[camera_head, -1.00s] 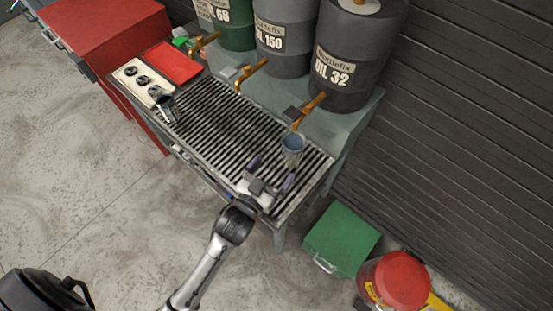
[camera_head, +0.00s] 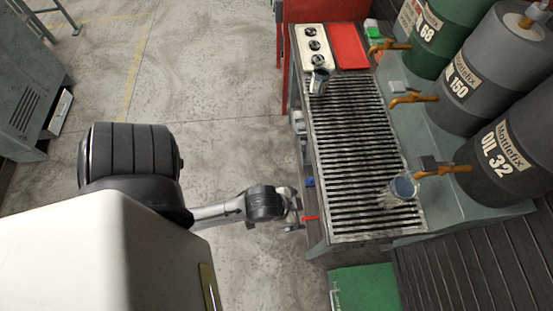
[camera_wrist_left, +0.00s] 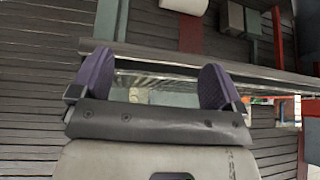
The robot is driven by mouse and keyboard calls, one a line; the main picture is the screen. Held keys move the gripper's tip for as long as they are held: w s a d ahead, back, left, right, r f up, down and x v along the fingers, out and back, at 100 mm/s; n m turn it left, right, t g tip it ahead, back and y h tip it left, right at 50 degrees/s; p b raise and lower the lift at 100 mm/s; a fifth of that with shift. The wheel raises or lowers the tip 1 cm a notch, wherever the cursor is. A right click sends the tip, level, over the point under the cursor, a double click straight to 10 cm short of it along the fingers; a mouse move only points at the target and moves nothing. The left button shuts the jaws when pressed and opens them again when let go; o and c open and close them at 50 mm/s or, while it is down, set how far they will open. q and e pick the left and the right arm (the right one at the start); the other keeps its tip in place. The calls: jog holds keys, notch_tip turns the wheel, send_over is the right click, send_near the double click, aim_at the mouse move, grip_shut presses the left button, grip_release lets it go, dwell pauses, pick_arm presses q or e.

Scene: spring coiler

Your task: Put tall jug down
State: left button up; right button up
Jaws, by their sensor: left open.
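A clear jug with a blue-grey inside (camera_head: 403,188) stands upright on the slatted grate (camera_head: 340,170), by the tap of the OIL 32 drum. A second, darker metal jug (camera_head: 319,82) stands at the grate's far end. I cannot tell for sure which is the tall one. My left gripper (camera_head: 296,208) is off the bench's front edge, apart from both jugs. In the left wrist view its purple fingers (camera_wrist_left: 157,85) are spread with nothing between them. My right gripper is not in view.
Drums with orange taps (camera_head: 408,97) line the bench's back. A red tray (camera_head: 350,45) and a white panel with black knobs (camera_head: 313,46) lie at the far end. A green box (camera_head: 365,290) is near the bench. Open floor (camera_head: 215,100) lies left.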

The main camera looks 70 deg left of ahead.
pick_arm(q)
jog(key=s+g, duration=0.1)
jog(key=s, duration=0.2)
jog(key=s+g, duration=0.1)
jog(key=s, duration=0.1)
jog(key=shift+s+a+f+m+g, duration=0.1)
jog(key=shift+a+f+m+g, duration=0.1)
jog(key=shift+a+m+g, duration=0.1)
jog(key=shift+c, duration=0.4)
dwell(1.7)
